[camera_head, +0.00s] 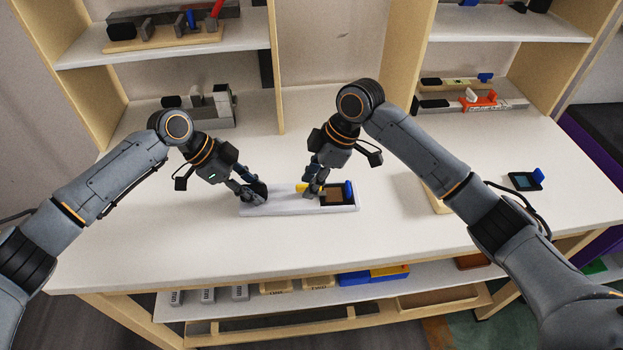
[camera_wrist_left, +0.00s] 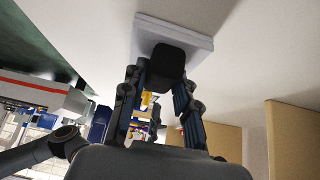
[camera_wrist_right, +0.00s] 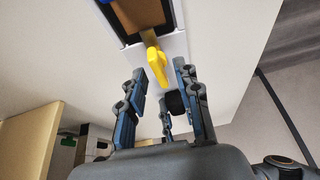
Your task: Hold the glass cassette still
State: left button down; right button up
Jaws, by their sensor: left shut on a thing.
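The long white body that I take to be the glass cassette (camera_head: 285,208) lies on the white table, with a black-framed brown window (camera_head: 335,195) and a blue tab (camera_head: 349,188) at its right end. My left gripper (camera_head: 257,194) is shut on the black block at its left end; the block (camera_wrist_left: 168,62) shows between the fingers in the left wrist view. A yellow handle (camera_wrist_right: 157,66) stands by the window. My right gripper (camera_wrist_right: 160,85) is open, its fingers apart just short of the handle; in the head view they partly hide it.
A dark piece with a blue tab (camera_head: 525,180) lies at the table's right. Shelves behind hold a grey rack (camera_head: 205,105) and an orange-and-white fixture (camera_head: 470,102). A lower shelf (camera_head: 290,300) carries several small boxes. The table front is clear.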

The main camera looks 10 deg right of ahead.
grip_shut()
jog(key=shift+m, duration=0.3)
jog(key=m, duration=0.2)
jog(key=m+t, duration=0.1)
jog(key=shift+s+m+t, duration=0.15)
jog(key=shift+m+t, duration=0.15)
jog(key=shift+m, duration=0.1)
jog(key=m+t+h, duration=0.1)
jog(key=m, duration=0.2)
jog(key=shift+a+m, duration=0.1)
jog(key=shift+m, duration=0.2)
jog(key=m+h, duration=0.1)
jog(key=m, duration=0.1)
jog(key=m+t, duration=0.1)
jog(key=m, duration=0.1)
jog(key=shift+s+a+h, duration=0.1)
jog(key=shift+h, duration=0.3)
jog(key=shift+m+t+h, duration=0.3)
jog(key=shift+m+h, duration=0.2)
jog(key=shift+m, duration=1.2)
